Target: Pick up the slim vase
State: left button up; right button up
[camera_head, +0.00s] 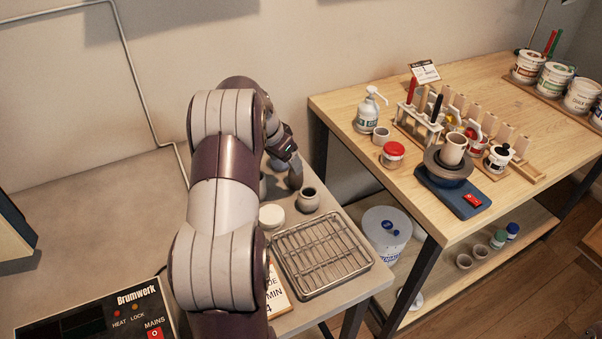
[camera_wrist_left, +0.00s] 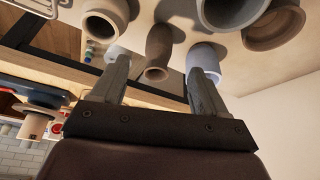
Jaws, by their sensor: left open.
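The slim vase (camera_wrist_left: 158,52) is brown with a dark round mouth in the left wrist view. It shows between the two open fingers of my left gripper (camera_wrist_left: 160,68), with nothing held. A pale grey cylinder (camera_wrist_left: 202,54) is close beside one finger, and a wider beige pot (camera_wrist_left: 106,18) is near the other side. In the head view my left gripper (camera_head: 290,170) reaches down at the back of the bench, partly hidden by my arm. I cannot make out the slim vase for sure there. My right gripper is in neither view.
In the head view a small round pot (camera_head: 308,200) and a white round jar (camera_head: 271,216) stand near the gripper. A wire rack (camera_head: 320,255) lies in front. A wooden table (camera_head: 500,90) with bottles and tools is to the right. Another brown pot (camera_wrist_left: 272,24) shows in the wrist view.

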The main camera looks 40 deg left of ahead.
pick_arm(q)
jog(key=p+x, duration=0.1)
jog(key=x, duration=0.8)
jog(key=shift+w+f, duration=0.2)
jog(key=shift+w, duration=0.1)
jog(key=shift+s+r, duration=0.1)
jog(key=c, duration=1.2)
